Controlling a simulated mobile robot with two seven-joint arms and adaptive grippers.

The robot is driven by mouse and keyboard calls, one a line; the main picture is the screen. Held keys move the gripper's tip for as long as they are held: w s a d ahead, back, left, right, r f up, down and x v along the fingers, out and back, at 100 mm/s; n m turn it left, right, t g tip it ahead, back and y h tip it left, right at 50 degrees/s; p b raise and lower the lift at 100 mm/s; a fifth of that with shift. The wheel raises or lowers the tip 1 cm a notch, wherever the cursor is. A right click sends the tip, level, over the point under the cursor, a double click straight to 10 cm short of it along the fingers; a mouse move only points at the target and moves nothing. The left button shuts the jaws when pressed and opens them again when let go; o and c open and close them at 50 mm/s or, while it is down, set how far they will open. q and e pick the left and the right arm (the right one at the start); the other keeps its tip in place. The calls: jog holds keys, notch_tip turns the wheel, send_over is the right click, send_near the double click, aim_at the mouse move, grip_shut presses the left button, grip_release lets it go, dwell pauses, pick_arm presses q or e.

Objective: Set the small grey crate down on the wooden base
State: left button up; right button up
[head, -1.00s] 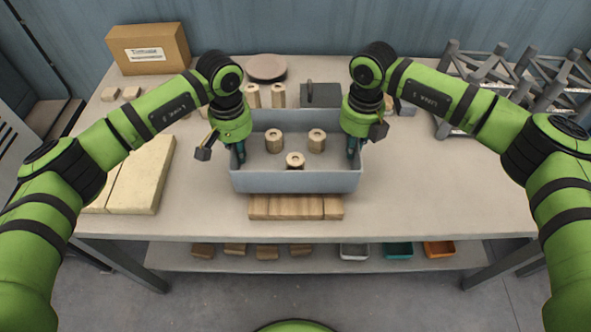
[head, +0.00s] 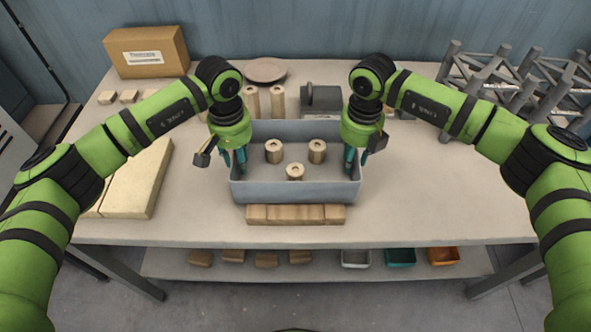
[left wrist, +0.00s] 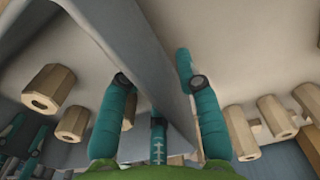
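The small grey crate (head: 296,192) is upright in the middle of the table, with three wooden hollow cylinders inside. The wooden base (head: 296,214) shows as a strip below the crate's front wall; the crate appears to rest on it, hiding the rest. My left gripper (head: 234,162) is open, its fingers spread on either side of the crate's left wall. The left wrist view shows that wall (left wrist: 150,65) running between the parted fingers (left wrist: 157,90). My right gripper (head: 355,160) is open, with its fingers apart at the crate's right wall.
Behind the crate stand two wooden cylinders (head: 264,102), a round plate (head: 265,70) and a dark grey object (head: 320,98). A cardboard box (head: 146,54) is at the back left, pale slabs (head: 138,182) at left, grey metal frames (head: 520,80) at back right. The table's right front is clear.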

jog(key=shift+r, duration=0.15)
pick_arm(q)
notch_tip(320, 180, up, 11)
pick_arm(e)
notch_tip(320, 180, up, 12)
dwell(0.4)
pick_arm(q)
jog(key=shift+s+f, duration=0.15)
pick_arm(e)
jog(key=shift+s+f, duration=0.1)
jog(key=shift+f, duration=0.1)
